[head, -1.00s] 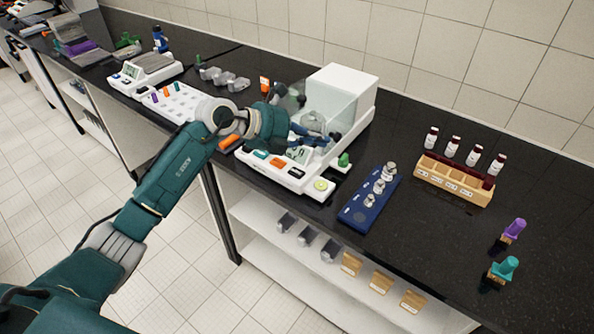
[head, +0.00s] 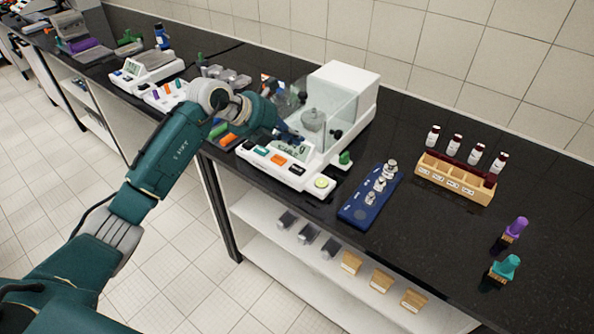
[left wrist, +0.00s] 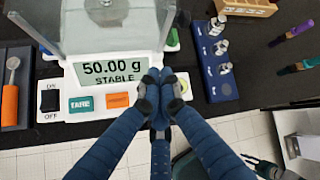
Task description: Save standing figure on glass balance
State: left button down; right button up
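The white glass balance (head: 350,85) stands on the black bench, with a grey metal weight (head: 314,119) inside its glass chamber. Its display (left wrist: 113,70) reads 50.00 g STABLE in the left wrist view. Below it are an ON/OFF switch (left wrist: 50,100), a teal TARE button (left wrist: 80,104) and an orange button (left wrist: 117,101) whose label I cannot read. My left gripper (head: 290,138) is over the balance front, fingers together and empty. In the left wrist view the fingertips (left wrist: 158,84) cover the panel right of the orange button. A dark shape at that view's lower right may be my right gripper (left wrist: 264,169).
A blue weight tray (head: 358,211) and a wooden vial rack (head: 452,184) stand right of the balance. Purple (head: 517,227) and teal (head: 505,268) handled tools are further right. Another white balance (head: 146,72) is at left.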

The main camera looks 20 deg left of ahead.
pick_arm(q)
jog(key=b, duration=0.4)
send_over(294, 169)
notch_tip(294, 169, down, 6)
jog(key=shift+f, duration=0.65)
dwell(0.5)
jog(key=shift+f+b, duration=0.15)
jog(key=shift+b, duration=0.2)
jog(key=shift+f, duration=0.25)
jog(key=shift+f+b, duration=0.45)
jog(key=shift+f, duration=0.05)
dwell(0.4)
dwell(0.4)
jog(key=shift+r+p, duration=0.65)
jog(key=shift+r, duration=0.25)
